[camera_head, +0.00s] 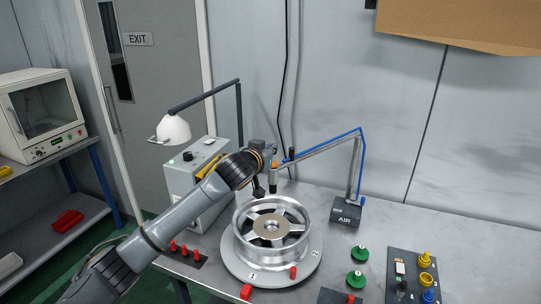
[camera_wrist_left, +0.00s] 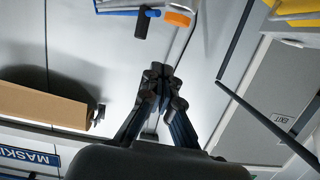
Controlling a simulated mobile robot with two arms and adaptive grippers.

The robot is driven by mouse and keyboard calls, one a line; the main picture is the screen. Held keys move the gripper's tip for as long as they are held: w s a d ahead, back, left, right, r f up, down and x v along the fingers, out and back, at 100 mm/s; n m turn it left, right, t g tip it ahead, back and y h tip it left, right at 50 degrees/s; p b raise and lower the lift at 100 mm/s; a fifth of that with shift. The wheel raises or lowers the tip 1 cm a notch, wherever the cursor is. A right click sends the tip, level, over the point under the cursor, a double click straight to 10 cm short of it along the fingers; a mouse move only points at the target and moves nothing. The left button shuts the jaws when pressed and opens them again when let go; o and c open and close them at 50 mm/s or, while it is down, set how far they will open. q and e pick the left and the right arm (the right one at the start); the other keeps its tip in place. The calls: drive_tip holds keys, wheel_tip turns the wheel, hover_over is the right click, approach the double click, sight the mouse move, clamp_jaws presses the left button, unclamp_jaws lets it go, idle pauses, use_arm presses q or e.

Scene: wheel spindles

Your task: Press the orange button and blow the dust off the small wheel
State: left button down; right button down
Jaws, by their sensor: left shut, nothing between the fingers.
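A silver spoked wheel (camera_head: 272,228) lies flat on a round grey turntable (camera_head: 240,270). I cannot make out separate dust on it. An air stand (camera_head: 346,212) marked AIR carries a jointed arm with a blue hose. The orange button (camera_head: 273,166) caps the nozzle at the end of that arm, above the back of the wheel. It also shows at the top of the left wrist view (camera_wrist_left: 178,18), beside the black nozzle tip (camera_wrist_left: 141,25). My left gripper (camera_head: 270,150) is near the orange button and apart from it. Its fingers (camera_wrist_left: 160,78) are shut and empty. My right gripper is out of view.
A grey box (camera_head: 184,180) with a lamp (camera_head: 174,129) stands behind my left arm. Red pegs (camera_head: 184,249), green knobs (camera_head: 359,254) and a panel with yellow and blue parts (camera_head: 412,275) lie around the turntable. A cardboard box (camera_head: 460,20) hangs over the back right.

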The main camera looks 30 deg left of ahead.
use_arm(q)
wheel_tip(320, 180, down, 4)
drive_tip(key=shift+f+p, duration=0.1)
drive_tip(key=shift+p, duration=0.55)
drive_tip(key=shift+s+f+b, duration=0.1)
drive_tip(key=shift+f+b, duration=0.55)
drive_tip(key=shift+f, duration=0.4)
drive_tip(key=s+d+r+b, duration=0.1)
drive_tip(key=s+r+b, duration=0.1)
drive_tip(key=s+r, duration=0.5)
drive_tip(key=v, duration=0.2)
drive_tip(key=shift+s, duration=0.4)
